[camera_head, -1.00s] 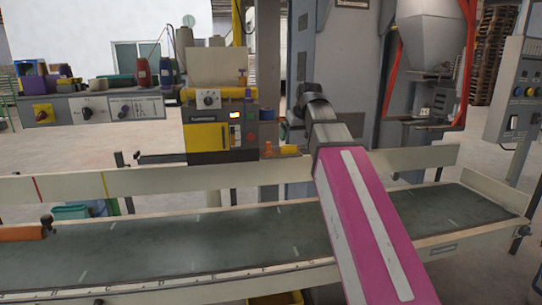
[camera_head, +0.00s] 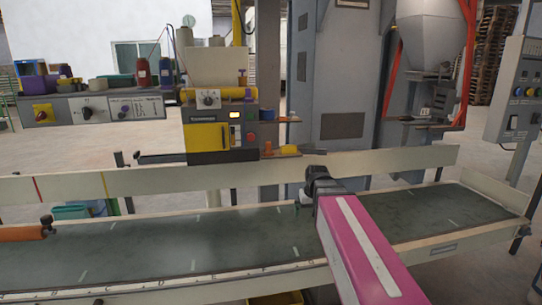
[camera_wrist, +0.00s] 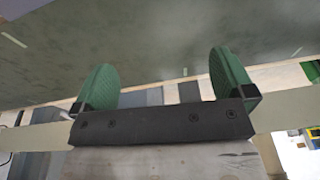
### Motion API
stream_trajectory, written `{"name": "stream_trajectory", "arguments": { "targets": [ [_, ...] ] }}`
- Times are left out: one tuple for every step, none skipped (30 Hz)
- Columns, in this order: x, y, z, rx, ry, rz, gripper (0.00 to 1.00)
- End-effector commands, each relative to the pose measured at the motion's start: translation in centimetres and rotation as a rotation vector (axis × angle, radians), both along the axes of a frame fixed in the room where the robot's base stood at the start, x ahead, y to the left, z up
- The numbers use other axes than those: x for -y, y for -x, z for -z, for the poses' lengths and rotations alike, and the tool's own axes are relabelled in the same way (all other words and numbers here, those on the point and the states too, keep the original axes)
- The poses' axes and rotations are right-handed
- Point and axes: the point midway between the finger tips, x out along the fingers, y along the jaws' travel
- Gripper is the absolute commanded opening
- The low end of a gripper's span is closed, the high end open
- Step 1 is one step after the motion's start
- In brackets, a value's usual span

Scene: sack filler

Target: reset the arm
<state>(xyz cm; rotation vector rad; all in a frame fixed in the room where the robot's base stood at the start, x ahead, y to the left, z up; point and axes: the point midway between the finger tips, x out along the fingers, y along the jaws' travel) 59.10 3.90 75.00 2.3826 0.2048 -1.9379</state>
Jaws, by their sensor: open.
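My gripper (camera_wrist: 164,76) is open and empty, with its two green finger pads wide apart in the wrist view. In the head view my pink arm comes up from the bottom, and its dark wrist end is over the conveyor belt (camera_head: 170,245). The gripper itself is mostly hidden behind the wrist there. The grey-green belt also fills the top of the wrist view (camera_wrist: 150,30), and nothing lies on its visible part.
A pale guard rail (camera_head: 90,185) runs along the belt's far side. Behind it stand a yellow and grey machine (camera_head: 222,130) and a tall grey cabinet. A control box (camera_head: 515,95) is at the right. An orange roller (camera_head: 22,233) is at the left.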

Motion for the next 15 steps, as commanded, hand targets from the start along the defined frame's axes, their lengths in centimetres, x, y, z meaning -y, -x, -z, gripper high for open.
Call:
{"name": "stream_trajectory", "arguments": {
  "targets": [
    [0.4, 1.0, 1.8, -0.02, 0.003, 0.012, 1.0],
    [0.6, 1.4, 2.7, -0.029, 0.005, 0.02, 1.0],
    [0.8, 2.1, 3.9, -0.042, 0.008, 0.029, 1.0],
    [1.1, 2.5, 4.8, -0.05, 0.011, 0.035, 1.0],
    [1.3, 3.0, 5.7, -0.061, 0.013, 0.042, 1.0],
    [1.5, 3.7, 6.8, -0.073, 0.017, 0.051, 1.0],
    [1.7, 4.2, 7.7, -0.083, 0.019, 0.059, 1.0],
    [1.9, 4.7, 8.6, -0.092, 0.022, 0.065, 1.0],
    [2.2, 5.4, 9.7, -0.104, 0.024, 0.074, 1.0],
    [2.4, 5.9, 10.5, -0.114, 0.027, 0.08, 1.0],
    [2.5, 6.5, 11.3, -0.123, 0.029, 0.086, 1.0],
    [2.7, 7.3, 12.3, -0.136, 0.032, 0.094, 1.0],
    [2.9, 7.8, 13.1, -0.144, 0.033, 0.101, 1.0],
    [3.0, 8.3, 13.7, -0.151, 0.035, 0.106, 1.0],
    [3.2, 8.9, 14.6, -0.161, 0.038, 0.113, 1.0]
  ]
}}
